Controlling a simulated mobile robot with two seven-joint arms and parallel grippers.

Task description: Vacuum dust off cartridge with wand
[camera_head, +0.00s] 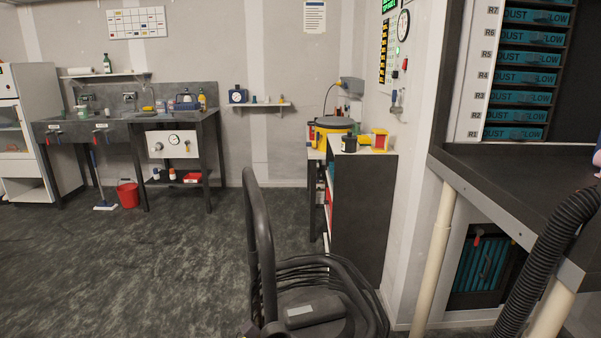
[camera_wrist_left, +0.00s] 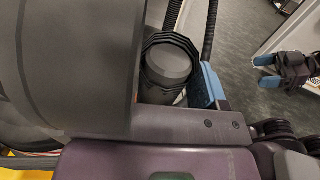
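Teal cartridges (camera_head: 526,78) marked DUST FLOW sit in a labelled rack at the upper right of the head view. More teal cartridge edges (camera_head: 482,262) show in a dark opening under the bench. A black ribbed hose (camera_head: 548,255) rises across the bench front at right. No wand tip can be made out. In the left wrist view, a blue pad (camera_wrist_left: 210,86), seemingly a finger of my left gripper, stands beside a dark ribbed cylinder (camera_wrist_left: 168,62); its grip is unclear. A gripper with blue fingertips, seemingly my right (camera_wrist_left: 266,71), appears open and empty above the floor.
A black-handled cart (camera_head: 258,215) with coiled black hose (camera_head: 350,290) stands at bottom centre. The dark bench (camera_head: 500,180) fills the right side. A shelf unit (camera_head: 358,205) with a yellow container stands behind. A sink counter and red bucket (camera_head: 128,194) are at left. Open carpet lies at lower left.

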